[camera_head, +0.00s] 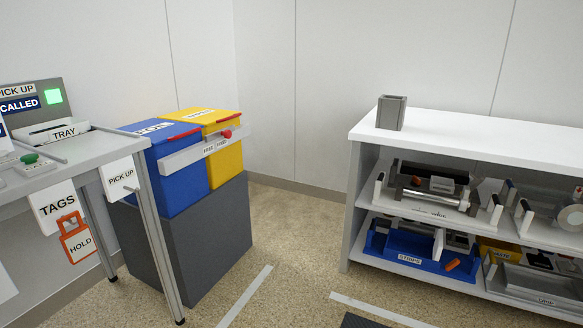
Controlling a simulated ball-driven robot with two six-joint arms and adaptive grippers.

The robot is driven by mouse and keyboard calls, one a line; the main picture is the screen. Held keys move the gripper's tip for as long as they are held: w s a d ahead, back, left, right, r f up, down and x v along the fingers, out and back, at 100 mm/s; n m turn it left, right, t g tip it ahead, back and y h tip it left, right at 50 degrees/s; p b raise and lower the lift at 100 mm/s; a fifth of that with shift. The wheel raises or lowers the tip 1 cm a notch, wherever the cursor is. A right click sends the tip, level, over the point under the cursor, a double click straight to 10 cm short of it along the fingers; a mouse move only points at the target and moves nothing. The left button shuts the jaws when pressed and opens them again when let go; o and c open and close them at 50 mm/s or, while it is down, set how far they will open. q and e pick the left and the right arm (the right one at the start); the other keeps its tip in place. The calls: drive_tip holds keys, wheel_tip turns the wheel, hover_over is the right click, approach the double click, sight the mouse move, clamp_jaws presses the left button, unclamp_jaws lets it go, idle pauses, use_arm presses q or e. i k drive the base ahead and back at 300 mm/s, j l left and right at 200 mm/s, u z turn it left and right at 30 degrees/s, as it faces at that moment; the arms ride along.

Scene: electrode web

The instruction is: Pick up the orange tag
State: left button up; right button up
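The orange tag (67,229) is an orange frame with a loop at the top and a white face reading "HOLD". It hangs at the left, against the lower part of the white "TAGS" sign (50,205), below the front edge of the grey table (105,150). How it is hung is too small to tell. Neither of my grippers shows in this view.
A "PICK UP" sign (121,177) hangs from the table, right of the tag. Blue (180,180) and yellow (226,160) bins stand on a dark grey base (205,245). A white shelf (470,140) holding trays stands at the right. Floor between is clear.

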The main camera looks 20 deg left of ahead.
sight(79, 243)
drive_tip(key=i+u, duration=0.5)
drive_tip(key=i+l+u, duration=0.2)
drive_tip(key=i+u, duration=0.25)
drive_tip(key=i+l+u, duration=0.3)
drive_tip(key=u, duration=0.2)
